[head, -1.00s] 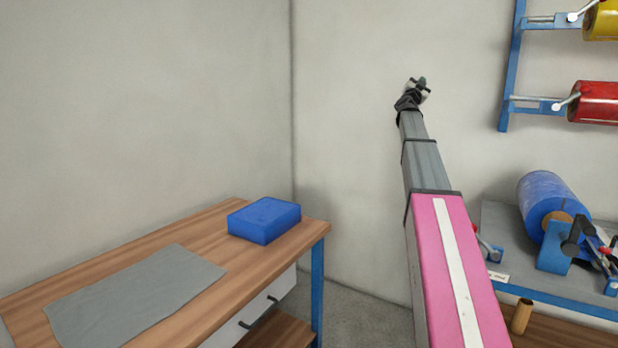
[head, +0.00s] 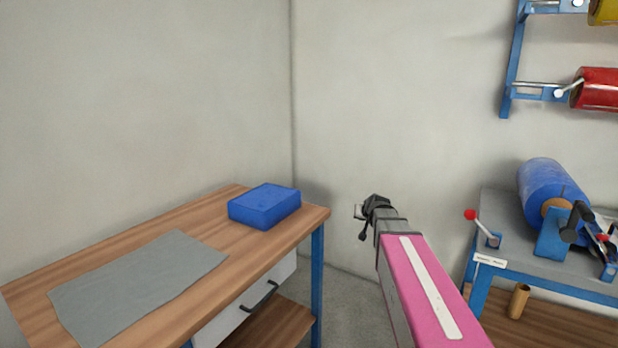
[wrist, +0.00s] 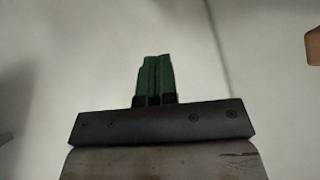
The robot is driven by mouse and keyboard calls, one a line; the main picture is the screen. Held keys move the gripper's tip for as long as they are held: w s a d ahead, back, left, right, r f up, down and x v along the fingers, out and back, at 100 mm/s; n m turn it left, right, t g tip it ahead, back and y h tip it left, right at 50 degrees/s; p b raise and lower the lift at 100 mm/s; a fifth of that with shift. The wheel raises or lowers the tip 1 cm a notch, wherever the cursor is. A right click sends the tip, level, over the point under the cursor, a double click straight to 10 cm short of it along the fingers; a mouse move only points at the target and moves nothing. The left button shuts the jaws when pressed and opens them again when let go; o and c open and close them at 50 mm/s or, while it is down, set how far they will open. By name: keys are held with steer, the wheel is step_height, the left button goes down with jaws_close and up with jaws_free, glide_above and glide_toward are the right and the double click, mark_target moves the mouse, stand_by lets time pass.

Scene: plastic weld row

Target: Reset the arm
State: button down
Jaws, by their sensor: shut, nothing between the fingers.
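My gripper (head: 361,222) is at the end of my pink and grey arm, in the gap between the wooden workbench and the blue-framed machine table. It is clear of both. In the wrist view my gripper (wrist: 154,80) shows its two green fingers side by side and closed, with nothing between them. Behind the fingers there is only pale wall.
The wooden workbench (head: 150,245) at left holds a blue box (head: 265,206) and a grey mat (head: 135,283). At right, the machine table (head: 545,283) carries a blue roll (head: 548,190) and a red-knobbed lever (head: 480,226). A red roll (head: 598,90) hangs above.

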steer(key=s+f+g, duration=0.3)
steer(key=s+f, duration=0.3)
steer(key=s, duration=0.3)
steer(key=s+a+f+g+h, duration=0.1)
steer(key=s+f+g, duration=0.2)
steer(key=s+f, duration=0.3)
steer(key=s+a+f+n+g, duration=0.1)
steer(key=s+f+g, duration=0.3)
steer(key=s, duration=0.9)
steer(key=shift+s+a+f+h, duration=0.15)
steer(key=shift+s+f+h, duration=0.25)
steer(key=shift+f, duration=0.5)
